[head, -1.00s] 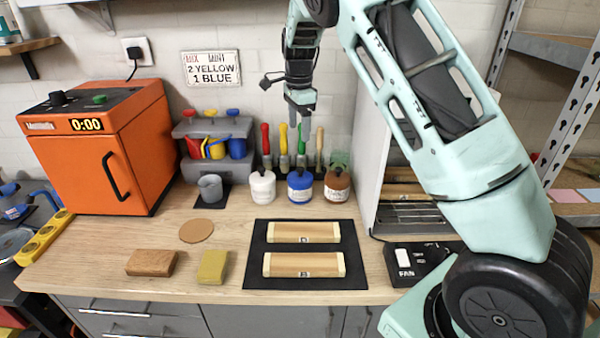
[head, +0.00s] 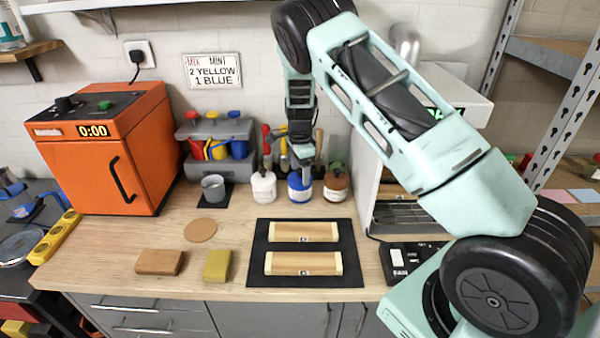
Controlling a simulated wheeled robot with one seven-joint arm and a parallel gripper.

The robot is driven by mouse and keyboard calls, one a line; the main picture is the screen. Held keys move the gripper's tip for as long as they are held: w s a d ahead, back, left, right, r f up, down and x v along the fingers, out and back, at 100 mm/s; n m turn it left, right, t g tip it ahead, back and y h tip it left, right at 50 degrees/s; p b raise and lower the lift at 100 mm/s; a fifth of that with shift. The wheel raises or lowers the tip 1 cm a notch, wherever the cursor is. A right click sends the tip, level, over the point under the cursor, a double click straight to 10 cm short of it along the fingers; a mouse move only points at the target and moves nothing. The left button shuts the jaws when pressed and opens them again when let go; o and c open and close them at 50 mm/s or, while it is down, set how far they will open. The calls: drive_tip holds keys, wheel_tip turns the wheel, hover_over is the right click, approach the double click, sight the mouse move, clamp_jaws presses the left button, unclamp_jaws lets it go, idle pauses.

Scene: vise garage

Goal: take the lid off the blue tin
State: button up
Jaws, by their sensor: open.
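The blue tin (head: 300,191) stands upright at the back of the workbench, between a white tin (head: 263,187) and a brown tin (head: 336,187). In the head view my gripper (head: 305,172) is open and points down right over the blue tin's top. It hides the lid, so I cannot tell whether the fingers are around the lid or touching it.
Brushes with coloured handles (head: 267,140) stand behind the tins. A dark mat (head: 260,270) with two wooden blocks lies in front. An orange oven (head: 85,165) and a grey caddy (head: 215,167) are to the left. The bench between tins and mat is clear.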

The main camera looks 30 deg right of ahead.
drive_tip(key=shift+f, duration=0.15)
drive_tip(key=shift+s, duration=0.1)
drive_tip(key=c, duration=1.4)
drive_tip(key=shift+f, duration=0.1)
clamp_jaws()
